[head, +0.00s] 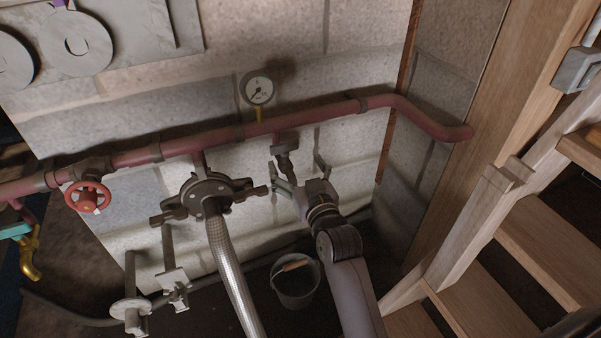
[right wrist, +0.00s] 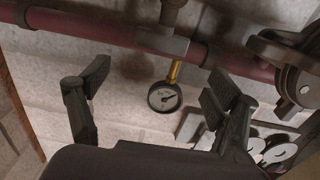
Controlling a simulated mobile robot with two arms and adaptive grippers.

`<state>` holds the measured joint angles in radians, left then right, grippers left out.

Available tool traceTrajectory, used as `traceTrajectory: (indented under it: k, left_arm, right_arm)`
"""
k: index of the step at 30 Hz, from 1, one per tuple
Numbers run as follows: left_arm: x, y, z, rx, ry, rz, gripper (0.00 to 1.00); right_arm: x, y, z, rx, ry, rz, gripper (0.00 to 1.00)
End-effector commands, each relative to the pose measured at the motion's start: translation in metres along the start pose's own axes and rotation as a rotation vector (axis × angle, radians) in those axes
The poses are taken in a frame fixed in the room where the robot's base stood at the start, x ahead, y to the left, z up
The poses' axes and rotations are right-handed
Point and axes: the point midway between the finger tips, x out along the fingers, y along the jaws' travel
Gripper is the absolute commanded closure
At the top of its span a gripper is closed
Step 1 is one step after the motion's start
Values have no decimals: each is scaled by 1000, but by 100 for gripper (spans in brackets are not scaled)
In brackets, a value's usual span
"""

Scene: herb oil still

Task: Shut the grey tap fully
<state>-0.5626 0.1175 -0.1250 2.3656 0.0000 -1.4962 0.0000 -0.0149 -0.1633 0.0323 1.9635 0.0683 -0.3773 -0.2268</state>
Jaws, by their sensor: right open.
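A dark grey tap (head: 286,150) hangs under the red pipe, below and right of the gauge. Its lower end is partly hidden by my right gripper, and I cannot tell how its handle is set. My right gripper (head: 303,175) is open, just below the tap, with one finger to each side. I cannot tell whether it touches the tap. In the right wrist view the scene is upside down; the tap's fitting (right wrist: 165,38) shows at the top, cut off by the frame edge. The open fingers (right wrist: 157,92) have nothing seen between them except the gauge behind. My left gripper is not in view.
The red pipe (head: 180,147) runs along the block wall with a gauge (head: 258,89) above. A red handwheel (head: 88,196), a flanged joint with a braided hose (head: 229,275) and wall brackets are left. A bucket (head: 296,283) stands below; wooden stairs (head: 540,240) are right.

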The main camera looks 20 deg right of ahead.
Motion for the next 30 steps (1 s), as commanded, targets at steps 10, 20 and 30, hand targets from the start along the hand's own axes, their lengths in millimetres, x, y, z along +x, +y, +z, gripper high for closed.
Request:
traceTrajectory:
  k: [10,20,30]
  left_arm:
    - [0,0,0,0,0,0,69]
    - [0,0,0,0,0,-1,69]
    - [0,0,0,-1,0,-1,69]
  right_arm:
    - [-27,0,0,0,0,0,17]
    - [-27,0,0,0,1,0,17]
    - [-27,0,0,0,1,0,17]
